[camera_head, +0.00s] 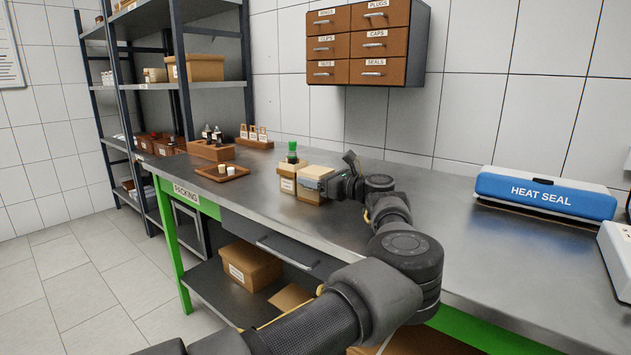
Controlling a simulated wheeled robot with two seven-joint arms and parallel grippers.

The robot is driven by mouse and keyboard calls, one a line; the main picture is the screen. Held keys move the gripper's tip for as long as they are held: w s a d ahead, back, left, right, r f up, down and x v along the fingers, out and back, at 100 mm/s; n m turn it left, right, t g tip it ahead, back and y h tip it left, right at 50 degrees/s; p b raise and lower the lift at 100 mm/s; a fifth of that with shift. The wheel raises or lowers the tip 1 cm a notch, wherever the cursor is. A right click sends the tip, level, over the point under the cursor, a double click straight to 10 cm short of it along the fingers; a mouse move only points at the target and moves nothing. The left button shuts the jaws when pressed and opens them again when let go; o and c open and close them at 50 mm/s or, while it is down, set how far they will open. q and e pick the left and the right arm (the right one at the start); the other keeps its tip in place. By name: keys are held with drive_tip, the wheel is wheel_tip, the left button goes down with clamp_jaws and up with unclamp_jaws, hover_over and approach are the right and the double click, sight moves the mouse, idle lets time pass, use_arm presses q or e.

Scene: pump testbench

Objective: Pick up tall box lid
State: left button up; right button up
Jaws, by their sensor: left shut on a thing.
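A tall tan cardboard box (309,196) stands on the grey packing table. Its pale lid (318,171) is at the top, at the fingers of my left gripper (317,184). My left gripper reaches in from the right side of the box and is shut on the lid; its fingertips are small and partly merge with the box edge. I cannot tell whether the lid is lifted off the box. My right gripper is not in view.
A wooden tray (222,177) with small white pieces lies farther left. A blue heat sealer (545,193) stands at right. The tabletop between is clear.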

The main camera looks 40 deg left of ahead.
use_arm(q)
drive_tip(key=shift+r, duration=0.15)
wheel_tip(320, 180, up, 28)
drive_tip(key=p, duration=0.8)
hover_over(293, 147)
drive_tip(key=f, duration=0.7)
drive_tip(key=a+f, duration=0.1)
drive_tip(key=f, duration=0.2)
drive_tip(key=shift+w+f, duration=0.25)
drive_tip(key=shift+w+d+f+t, duration=0.15)
drive_tip(key=shift+w+d+t, duration=0.05)
drive_tip(key=shift+t, duration=0.1)
wheel_tip(293, 147, down, 9)
drive_tip(key=shift+f, duration=0.1)
drive_tip(key=shift+a+f, duration=0.1)
drive_tip(key=shift+f, duration=0.3)
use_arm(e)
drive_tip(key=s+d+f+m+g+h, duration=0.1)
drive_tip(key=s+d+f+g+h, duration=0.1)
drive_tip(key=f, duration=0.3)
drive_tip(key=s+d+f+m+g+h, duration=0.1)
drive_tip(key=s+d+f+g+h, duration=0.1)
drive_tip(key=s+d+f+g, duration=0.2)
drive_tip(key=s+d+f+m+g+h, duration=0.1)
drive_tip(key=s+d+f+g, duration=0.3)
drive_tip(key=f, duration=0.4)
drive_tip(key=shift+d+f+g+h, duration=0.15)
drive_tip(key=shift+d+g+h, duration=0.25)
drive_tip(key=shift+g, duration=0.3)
